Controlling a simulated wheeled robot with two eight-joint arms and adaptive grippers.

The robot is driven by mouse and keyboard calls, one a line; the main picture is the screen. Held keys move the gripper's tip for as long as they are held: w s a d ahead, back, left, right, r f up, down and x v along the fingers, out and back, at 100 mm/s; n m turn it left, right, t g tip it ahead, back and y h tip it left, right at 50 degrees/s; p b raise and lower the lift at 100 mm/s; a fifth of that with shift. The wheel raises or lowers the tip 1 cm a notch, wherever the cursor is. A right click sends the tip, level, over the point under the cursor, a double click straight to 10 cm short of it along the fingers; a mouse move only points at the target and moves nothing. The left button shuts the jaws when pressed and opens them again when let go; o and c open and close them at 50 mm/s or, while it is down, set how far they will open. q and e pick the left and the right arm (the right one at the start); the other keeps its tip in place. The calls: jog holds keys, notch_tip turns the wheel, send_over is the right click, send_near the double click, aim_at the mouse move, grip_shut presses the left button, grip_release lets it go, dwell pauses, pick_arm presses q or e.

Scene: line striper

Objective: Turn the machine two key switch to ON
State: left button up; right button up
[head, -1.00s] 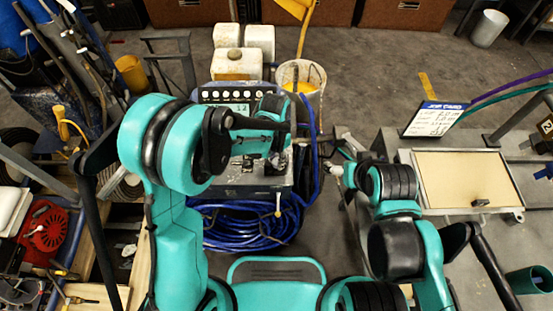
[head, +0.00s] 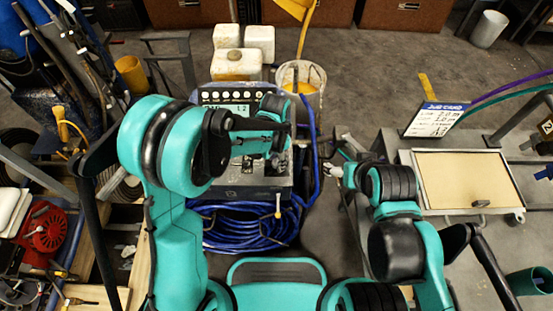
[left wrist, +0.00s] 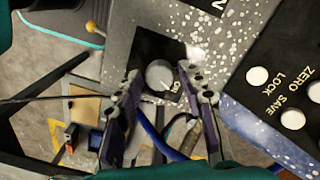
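The grey machine panel (head: 226,92) stands ahead with a row of white buttons and a display reading about 1.2. In the left wrist view a round grey knob (left wrist: 160,75) sits on a black plate (left wrist: 150,45), beside partly hidden white lettering; it looks like the key switch. My left gripper (left wrist: 160,70) is open, its two dark fingers on either side of the knob with gaps visible; I cannot tell how far above it they are. In the head view my left gripper (head: 277,162) is over the lower panel. My right gripper (head: 334,170) is small there, its fingers unclear.
A black button strip with ZERO and SAVE LOCK lettering (left wrist: 283,90) lies close right of the left fingers. Blue hose (head: 245,228) coils below the machine. A bucket (head: 302,78) stands behind it. A bench with a tan board (head: 465,180) and job card (head: 435,120) is at right.

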aim_at(276, 161)
pick_arm(q)
jog(key=shift+r, duration=0.1)
notch_tip(276, 161, up, 12)
jog(key=shift+w, duration=0.15)
dwell(0.5)
jog(key=shift+a, duration=0.15)
jog(key=s+a+r+n+t, duration=0.2)
jog(key=s+a+n, duration=0.3)
jog(key=a, duration=0.3)
jog(key=s+a+r+n+t, duration=0.3)
jog(key=s+a+n+t, duration=0.2)
jog(key=s+a, duration=0.3)
jog(key=shift+a+n+t, duration=0.3)
jog(key=shift+a+n, duration=0.3)
jog(key=shift+n, duration=0.2)
